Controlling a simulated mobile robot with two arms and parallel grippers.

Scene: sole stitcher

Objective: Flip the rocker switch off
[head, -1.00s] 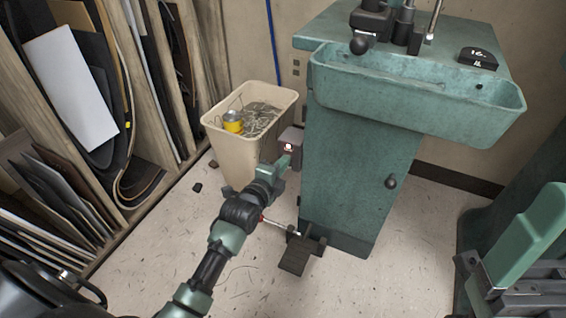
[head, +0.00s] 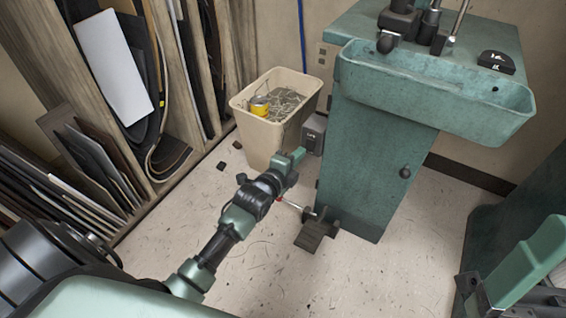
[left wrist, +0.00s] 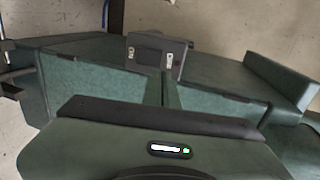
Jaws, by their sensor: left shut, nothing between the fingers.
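The switch box (head: 314,133) is a small grey box on the left side of the green stitcher cabinet (head: 365,170). A small pale mark shows on its face in the head view, with no red glow. My left gripper (head: 298,155) is shut and empty, just below and left of the box in the head view.
A beige bin (head: 262,135) with scraps and a yellow can (head: 259,106) stands left of the cabinet. A dark foot pedal (head: 316,232) lies on the floor before it. Racks of sheets (head: 95,165) line the left.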

